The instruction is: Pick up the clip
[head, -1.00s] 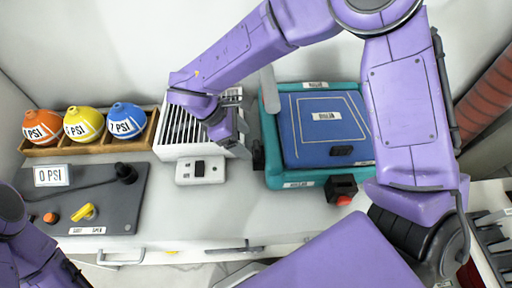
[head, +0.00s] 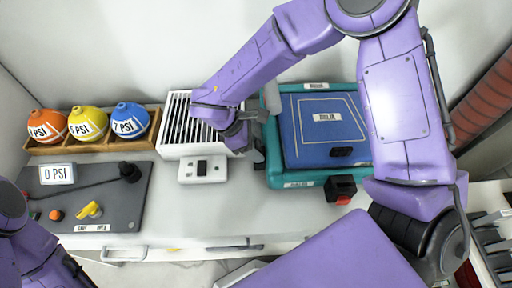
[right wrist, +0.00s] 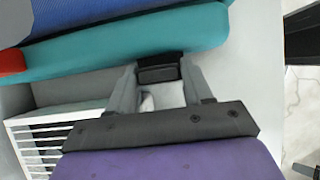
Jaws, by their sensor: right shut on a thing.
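The clip (right wrist: 160,68) shows in the right wrist view as a small dark block at the edge of the teal case (right wrist: 130,40). My right gripper (right wrist: 160,82) is shut on it, with one grey finger on each side. In the head view my right gripper (head: 257,145) reaches down between the white slatted box and the left side of the teal case (head: 275,178). I cannot tell whether the clip still touches the case. My left arm enters at the lower left, with its gripper out of sight.
The white slatted box (head: 178,150) stands close left of the gripper, with a white switch box (head: 202,170) in front. A blue panel (head: 325,125) lies on the teal case. Three labelled balls and a dark valve panel (head: 70,205) are at left. The front counter is mostly clear.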

